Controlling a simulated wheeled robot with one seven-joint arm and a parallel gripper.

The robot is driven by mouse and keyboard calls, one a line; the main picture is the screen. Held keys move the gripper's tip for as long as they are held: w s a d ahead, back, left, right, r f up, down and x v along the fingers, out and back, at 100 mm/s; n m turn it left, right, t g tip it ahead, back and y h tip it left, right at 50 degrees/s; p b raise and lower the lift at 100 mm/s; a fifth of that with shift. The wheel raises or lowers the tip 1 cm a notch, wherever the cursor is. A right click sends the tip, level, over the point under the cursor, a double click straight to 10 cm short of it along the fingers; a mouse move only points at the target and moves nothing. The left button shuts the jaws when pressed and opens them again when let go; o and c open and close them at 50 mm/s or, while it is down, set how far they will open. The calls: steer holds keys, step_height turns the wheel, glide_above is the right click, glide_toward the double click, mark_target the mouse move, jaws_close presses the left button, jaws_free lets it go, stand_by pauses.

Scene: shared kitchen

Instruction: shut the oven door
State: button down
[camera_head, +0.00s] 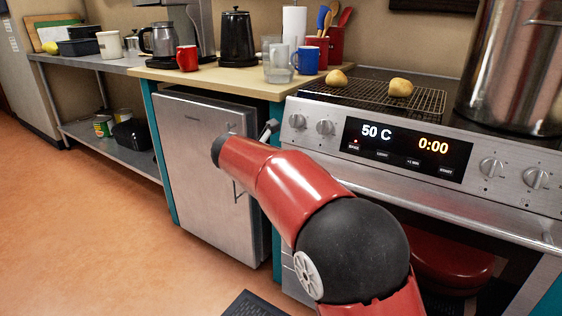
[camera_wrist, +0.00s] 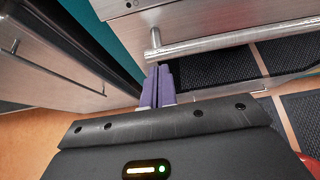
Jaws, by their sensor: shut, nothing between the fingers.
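The oven (camera_head: 395,150) stands at the right in the head view, with a lit panel reading 50 C and 0:00. Its handle bar (camera_head: 470,212) runs across the front below the panel. Much of the oven door is hidden behind my red arm, and I cannot tell how far open it is. In the wrist view, a steel handle (camera_wrist: 215,43) crosses in front of a steel face. My gripper (camera_wrist: 158,72) is shut and empty, its purple fingers close together just below the handle's left end. I cannot tell whether they touch it. The head view hides my gripper.
A small steel fridge (camera_head: 205,170) stands left of the oven. A counter (camera_head: 215,78) above it holds kettles, mugs and utensils. A large pot (camera_head: 515,75) and a wire rack (camera_head: 375,95) with two rolls sit on the stove. Floor (camera_head: 90,235) at left is clear.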

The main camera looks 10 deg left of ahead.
step_height(320, 180, up, 9)
steer(key=s, duration=0.2)
steer(key=s+d+m+g, duration=0.1)
steer(key=s+d+m, duration=0.35)
steer(key=d, duration=0.35)
steer(key=s+d+f+m+g+y, duration=0.1)
steer(key=s+d+m+g, duration=0.1)
steer(key=s+d+m, duration=0.4)
steer(key=s+d+m+g, duration=0.15)
steer(key=d+m, duration=0.25)
steer(key=d, duration=0.5)
steer(key=s+d+f+m+y, duration=0.1)
steer(key=s+d+f+m, duration=0.3)
steer(key=s, duration=0.7)
steer(key=s+d+f+m+y, duration=0.1)
steer(key=s+d+f+m, duration=0.3)
steer(key=s+f+m, duration=0.5)
steer(key=s+m, duration=0.2)
steer(key=m, duration=0.2)
steer(key=shift+d+g+y, duration=0.15)
steer(key=shift+g+y, duration=0.2)
steer(key=shift+y, duration=0.05)
